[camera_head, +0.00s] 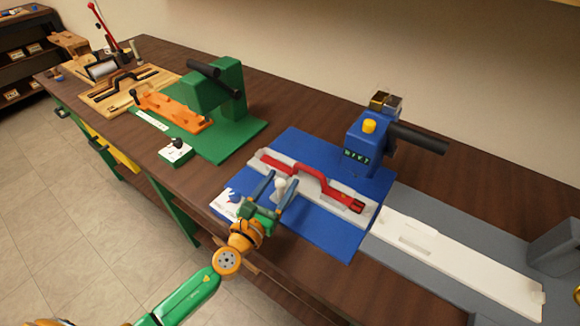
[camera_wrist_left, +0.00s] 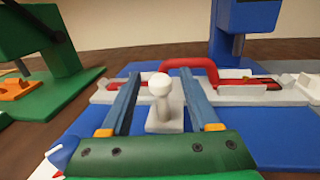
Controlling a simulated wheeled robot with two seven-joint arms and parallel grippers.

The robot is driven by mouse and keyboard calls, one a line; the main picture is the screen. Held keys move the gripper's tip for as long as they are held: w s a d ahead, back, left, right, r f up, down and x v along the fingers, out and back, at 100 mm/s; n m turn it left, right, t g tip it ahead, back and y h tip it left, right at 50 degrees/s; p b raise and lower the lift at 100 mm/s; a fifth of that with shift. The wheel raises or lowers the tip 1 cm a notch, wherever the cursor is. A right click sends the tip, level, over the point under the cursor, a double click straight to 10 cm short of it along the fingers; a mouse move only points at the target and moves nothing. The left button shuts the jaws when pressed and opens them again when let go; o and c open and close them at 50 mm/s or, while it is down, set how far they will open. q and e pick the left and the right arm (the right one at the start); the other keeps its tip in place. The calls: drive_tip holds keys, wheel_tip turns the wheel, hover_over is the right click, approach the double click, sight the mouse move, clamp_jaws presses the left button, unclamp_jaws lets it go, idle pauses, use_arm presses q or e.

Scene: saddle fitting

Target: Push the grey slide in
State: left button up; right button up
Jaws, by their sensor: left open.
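The grey slide (camera_head: 252,163) lies on the blue base plate (camera_head: 328,238), in front of the blue press (camera_head: 367,145). A red piece with an arched handle (camera_head: 318,180) sits on it; this handle also shows in the left wrist view (camera_wrist_left: 210,68). A white round knob (camera_head: 281,187) on a short grey block stands at the slide's near side. My left gripper (camera_head: 283,180) is open, with one blue finger on each side of the knob. In the left wrist view the knob (camera_wrist_left: 159,85) stands between the fingers; I cannot tell whether they touch it. My right gripper is not in view.
A green press (camera_head: 222,98) with an orange piece (camera_head: 175,111) stands to the left, with a small green-and-white box (camera_head: 176,152) before it. A long white strip (camera_head: 460,260) lies on a grey surface to the right. Wooden jigs (camera_head: 118,92) are farther left.

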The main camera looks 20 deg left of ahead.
sight(286, 189)
use_arm(q)
drive_tip(key=shift+w+d+f, duration=0.1)
drive_tip(key=shift+w+d, duration=0.1)
drive_tip(key=shift+w, duration=0.65)
drive_tip(key=shift+w+d, duration=0.15)
drive_tip(key=shift+w, duration=0.7)
drive_tip(key=shift+s, duration=0.15)
clamp_jaws()
